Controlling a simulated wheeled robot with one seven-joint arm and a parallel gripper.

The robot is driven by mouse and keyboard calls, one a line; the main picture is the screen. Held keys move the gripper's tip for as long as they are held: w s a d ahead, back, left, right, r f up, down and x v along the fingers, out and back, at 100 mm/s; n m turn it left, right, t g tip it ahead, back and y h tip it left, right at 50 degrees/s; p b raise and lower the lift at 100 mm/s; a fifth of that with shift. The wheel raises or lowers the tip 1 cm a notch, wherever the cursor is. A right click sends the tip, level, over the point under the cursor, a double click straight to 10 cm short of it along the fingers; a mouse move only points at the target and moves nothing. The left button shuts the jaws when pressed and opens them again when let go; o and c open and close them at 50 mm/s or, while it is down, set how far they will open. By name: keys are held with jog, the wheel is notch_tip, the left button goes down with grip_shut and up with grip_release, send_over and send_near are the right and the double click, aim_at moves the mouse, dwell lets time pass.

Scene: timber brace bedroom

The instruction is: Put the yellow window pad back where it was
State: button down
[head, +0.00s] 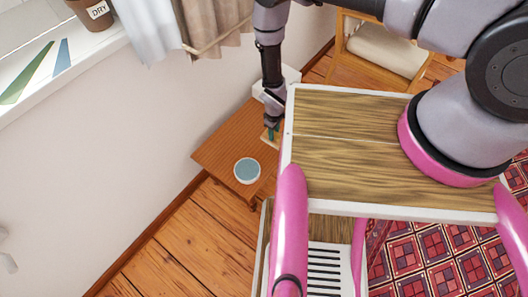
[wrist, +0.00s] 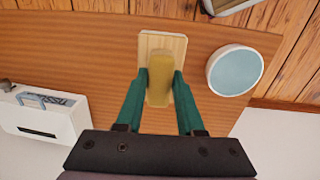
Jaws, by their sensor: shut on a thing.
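My gripper (wrist: 160,88) is shut on the yellow window pad, its green fingers on either side of the yellow part (wrist: 160,92) in the wrist view. A flat pale wooden piece (wrist: 162,42) shows just beyond and beneath the yellow part; I cannot tell if the two are joined. They are over the small brown wooden table (wrist: 70,50); I cannot tell whether they touch it. In the head view my gripper (head: 271,132) is low over the table (head: 223,147), with only a pale edge of the held thing showing beside it.
A round white dish with a blue-grey top (head: 247,171) stands on the table near my gripper, and shows in the wrist view (wrist: 235,70). A white box (wrist: 45,120) is on the other side. A pot marked DRY (head: 93,13) stands on the windowsill (head: 105,45).

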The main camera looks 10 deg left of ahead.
aim_at(264, 138)
jog(key=a, duration=0.3)
jog(key=shift+s+a+g, duration=0.15)
jog(key=shift+a+g, duration=0.15)
notch_tip(264, 138, down, 5)
jog(key=shift+a, duration=0.15)
jog(key=shift+f, duration=2.3)
jog(key=c, duration=0.5)
grip_release()
notch_tip(264, 138, up, 12)
jog(key=shift+r, duration=0.1)
jog(key=shift+s, duration=0.15)
